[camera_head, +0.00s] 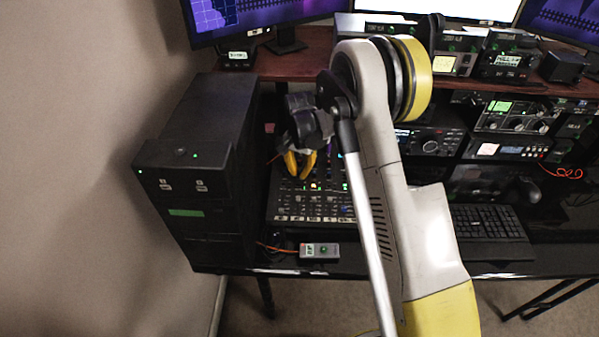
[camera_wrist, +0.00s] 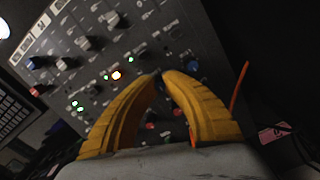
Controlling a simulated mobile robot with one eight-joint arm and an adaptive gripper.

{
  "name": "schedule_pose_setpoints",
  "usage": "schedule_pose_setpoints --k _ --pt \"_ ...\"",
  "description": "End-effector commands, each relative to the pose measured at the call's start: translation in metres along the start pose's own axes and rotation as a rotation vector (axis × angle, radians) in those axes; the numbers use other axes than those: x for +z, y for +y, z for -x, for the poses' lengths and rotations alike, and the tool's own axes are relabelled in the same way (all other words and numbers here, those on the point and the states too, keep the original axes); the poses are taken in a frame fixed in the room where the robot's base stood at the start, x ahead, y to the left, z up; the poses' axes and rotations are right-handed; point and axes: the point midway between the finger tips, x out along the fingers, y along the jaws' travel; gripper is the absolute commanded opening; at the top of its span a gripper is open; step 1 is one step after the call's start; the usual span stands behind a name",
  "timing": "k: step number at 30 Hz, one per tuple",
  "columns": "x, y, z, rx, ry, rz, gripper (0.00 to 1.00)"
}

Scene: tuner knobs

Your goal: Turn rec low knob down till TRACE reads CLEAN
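My gripper (camera_head: 299,178) reaches down over a mixer panel (camera_head: 300,208) with rows of small knobs and lit lamps. In the wrist view its two orange-yellow fingers (camera_wrist: 158,77) curve together over the panel (camera_wrist: 60,50), with a narrow dark gap between the tips. I cannot tell whether a knob sits in that gap. A blue knob (camera_wrist: 192,66) is to the right of the tips, and dark knobs (camera_wrist: 112,18) are up and left. Knob labels are too small to read, so I cannot pick out the rec low knob. No readout is legible as TRACE.
A black computer tower (camera_head: 185,190) stands left of the mixer. A small grey box (camera_head: 320,251) with a lit display sits at the desk's front edge. A keyboard (camera_head: 485,222) and radio units (camera_head: 515,115) are to the right. Monitors (camera_head: 255,15) stand on the shelf.

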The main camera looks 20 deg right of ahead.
Motion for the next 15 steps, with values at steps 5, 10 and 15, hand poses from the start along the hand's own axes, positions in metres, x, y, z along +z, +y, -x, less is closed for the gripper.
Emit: schedule_pose_setpoints --k 5,10,15 --pt "0.0 -0.0002 0.0002 0.0 0.0 0.001 0.0" --pt "0.0 -0.0003 0.0001 0.002 0.001 0.025 0.0" --pt "0.0003 -0.0006 0.0 0.008 0.004 0.099 0.0"
